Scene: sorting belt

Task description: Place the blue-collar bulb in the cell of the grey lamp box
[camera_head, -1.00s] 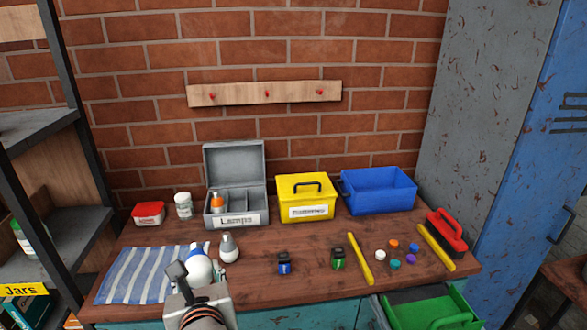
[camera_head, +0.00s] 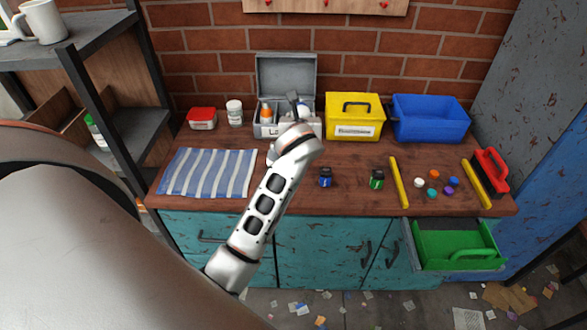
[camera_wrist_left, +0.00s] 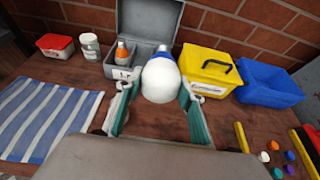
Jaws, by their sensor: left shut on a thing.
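The blue-collar bulb (camera_wrist_left: 160,82) is white and round, its blue collar pointing away toward the box in the left wrist view. My left gripper (camera_wrist_left: 158,92) is shut on its globe. In the head view my left gripper (camera_head: 298,110) is in front of the right part of the grey lamp box (camera_head: 285,78) and hides most of the bulb. The lamp box also shows in the left wrist view (camera_wrist_left: 152,20). Its lid is open. An orange-collar bulb (camera_wrist_left: 122,52) stands in its left cell; the other cells are partly hidden. My right gripper is not in view.
A yellow box (camera_head: 356,108) and blue bin (camera_head: 430,120) stand right of the lamp box. A white jar (camera_head: 234,112) and red-lidded tub (camera_head: 202,119) stand left. A striped cloth (camera_head: 208,173) lies in front.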

